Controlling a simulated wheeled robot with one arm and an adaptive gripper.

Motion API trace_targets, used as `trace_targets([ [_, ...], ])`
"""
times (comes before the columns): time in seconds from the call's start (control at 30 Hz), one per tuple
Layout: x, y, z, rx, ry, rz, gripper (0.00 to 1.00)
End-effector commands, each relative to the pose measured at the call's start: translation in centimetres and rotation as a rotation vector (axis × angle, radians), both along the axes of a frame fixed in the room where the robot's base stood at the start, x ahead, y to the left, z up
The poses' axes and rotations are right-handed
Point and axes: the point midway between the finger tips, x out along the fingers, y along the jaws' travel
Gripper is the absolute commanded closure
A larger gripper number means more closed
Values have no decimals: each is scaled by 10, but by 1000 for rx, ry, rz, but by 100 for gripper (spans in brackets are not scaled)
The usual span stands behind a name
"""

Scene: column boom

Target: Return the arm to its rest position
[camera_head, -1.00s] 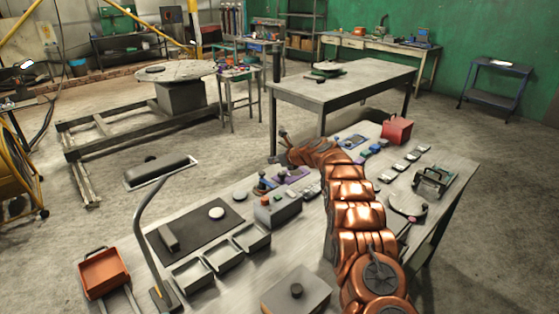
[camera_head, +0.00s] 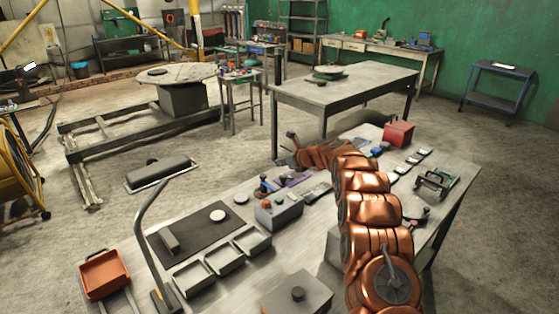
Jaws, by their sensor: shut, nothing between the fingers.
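My copper-coloured segmented arm reaches from the bottom right up across the grey workbench (camera_head: 235,285). My gripper (camera_head: 291,136) is at the arm's far end, over the bench's far edge. It is small in view and looks shut, with nothing held. The arm is bent, its outer part turned to the left. It hides part of the bench's middle right and some items there.
Under the arm's left side are a grey control box (camera_head: 279,213), a dark mat (camera_head: 198,230) and several grey trays (camera_head: 222,260). A curved lamp post (camera_head: 140,225) rises at left.

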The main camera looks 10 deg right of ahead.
Motion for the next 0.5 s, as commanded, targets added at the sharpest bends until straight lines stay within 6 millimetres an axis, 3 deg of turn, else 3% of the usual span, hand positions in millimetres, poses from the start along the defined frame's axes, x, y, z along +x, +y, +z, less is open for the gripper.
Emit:
trace_targets([
  [0.17, -9, 5, 9, -33, -10, 37, 100],
  [0.5, -68, 29, 43, -228, -59, 260, 100],
])
